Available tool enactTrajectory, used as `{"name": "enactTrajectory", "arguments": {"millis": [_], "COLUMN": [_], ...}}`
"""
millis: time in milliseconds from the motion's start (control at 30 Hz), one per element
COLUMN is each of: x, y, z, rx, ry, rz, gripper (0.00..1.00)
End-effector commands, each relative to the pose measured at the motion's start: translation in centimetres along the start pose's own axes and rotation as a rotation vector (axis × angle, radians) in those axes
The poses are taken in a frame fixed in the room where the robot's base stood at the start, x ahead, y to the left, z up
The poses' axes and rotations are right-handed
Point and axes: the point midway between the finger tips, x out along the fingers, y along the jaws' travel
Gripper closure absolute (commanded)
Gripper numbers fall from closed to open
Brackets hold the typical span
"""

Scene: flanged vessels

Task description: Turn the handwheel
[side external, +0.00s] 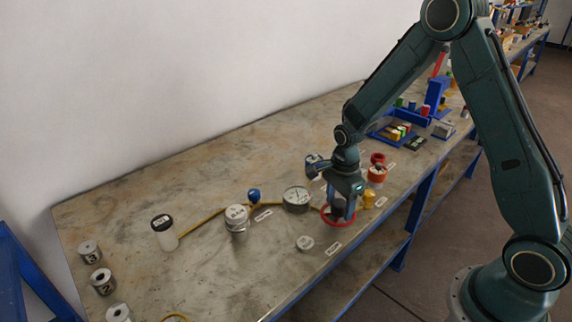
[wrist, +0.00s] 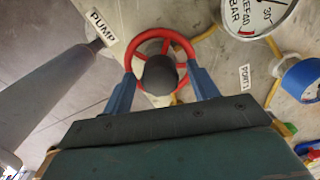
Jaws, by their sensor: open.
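The red handwheel (wrist: 160,40) has a round rim, spokes and a dark hub or knob in its middle (wrist: 160,75). In the side external view its red rim (side external: 338,222) shows low around my gripper (side external: 342,212), near the table's front edge. In the wrist view the two blue fingers of my gripper (wrist: 163,82) stand apart, one on each side of the wheel. The gripper is open. I cannot tell whether the fingertips touch the rim.
A round gauge (side external: 297,198) stands left of the wheel. A label reading PUMP (wrist: 102,26) lies beside the wheel. Red (side external: 377,174) and yellow (side external: 368,198) parts stand close on the right. A white-topped vessel (side external: 237,220) is farther left.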

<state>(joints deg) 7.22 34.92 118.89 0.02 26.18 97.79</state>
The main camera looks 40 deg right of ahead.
Motion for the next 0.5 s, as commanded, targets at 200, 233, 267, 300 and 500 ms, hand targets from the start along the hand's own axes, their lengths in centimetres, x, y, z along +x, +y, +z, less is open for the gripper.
{"name": "enactTrajectory", "arguments": {"millis": [200,233,267,300,500], "x": [-1.5,-1.8,-2.1,-2.6,-5.6], "y": [-0.1,-0.1,-0.1,-0.1,-0.1], "z": [0.0,0.0,0.0,0.0,0.0], "rx": [0.0,0.0,0.0,0.0,0.0], "ry": [-0.001,-0.001,-0.001,-0.001,-0.001], "rz": [-0.003,-0.004,-0.003,-0.004,-0.006], "gripper": [0.41,0.41,0.41,0.41,0.41]}}
